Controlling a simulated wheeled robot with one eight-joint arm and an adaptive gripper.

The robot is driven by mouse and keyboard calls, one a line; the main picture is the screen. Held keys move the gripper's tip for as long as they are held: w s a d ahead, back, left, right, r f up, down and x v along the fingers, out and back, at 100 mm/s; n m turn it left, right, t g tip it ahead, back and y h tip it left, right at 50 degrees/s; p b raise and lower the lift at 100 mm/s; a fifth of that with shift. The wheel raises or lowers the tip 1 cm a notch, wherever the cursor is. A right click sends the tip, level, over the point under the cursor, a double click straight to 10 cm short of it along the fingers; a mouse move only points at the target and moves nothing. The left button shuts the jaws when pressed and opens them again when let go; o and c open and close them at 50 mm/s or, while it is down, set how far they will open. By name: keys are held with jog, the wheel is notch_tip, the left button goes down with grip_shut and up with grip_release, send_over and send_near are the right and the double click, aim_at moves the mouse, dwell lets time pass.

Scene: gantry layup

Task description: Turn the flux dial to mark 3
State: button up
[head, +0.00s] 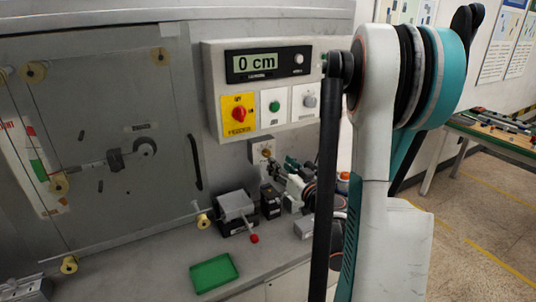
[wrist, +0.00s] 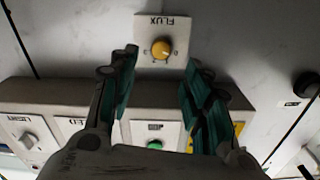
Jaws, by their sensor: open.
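The flux dial (wrist: 161,48) is a round yellow-orange knob on a pale square plate (wrist: 180,22), labelled FLUX, which appears upside down in the wrist view. Small marks surround the knob, but their numbers are too small to read. In the head view the dial (head: 266,151) is on the grey wall below the control box. My gripper (wrist: 160,60) is open, its two teal-padded fingers apart on either side of the knob's line, with nothing between them. In the head view my gripper (head: 285,169) is just right of the dial plate. I cannot tell the remaining distance.
The control box (head: 212,80) above the dial carries a display reading 0 cm, a red feeder switch (head: 238,113) on yellow and a green button (head: 274,106). Below are a grey clamp-like device (head: 236,206) and a green tray (head: 214,272) on the bench.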

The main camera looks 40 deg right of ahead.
aim_at(268, 154)
jog(key=b+x, duration=0.1)
jog(key=x, duration=0.7)
jog(key=shift+w, duration=0.25)
grip_shut()
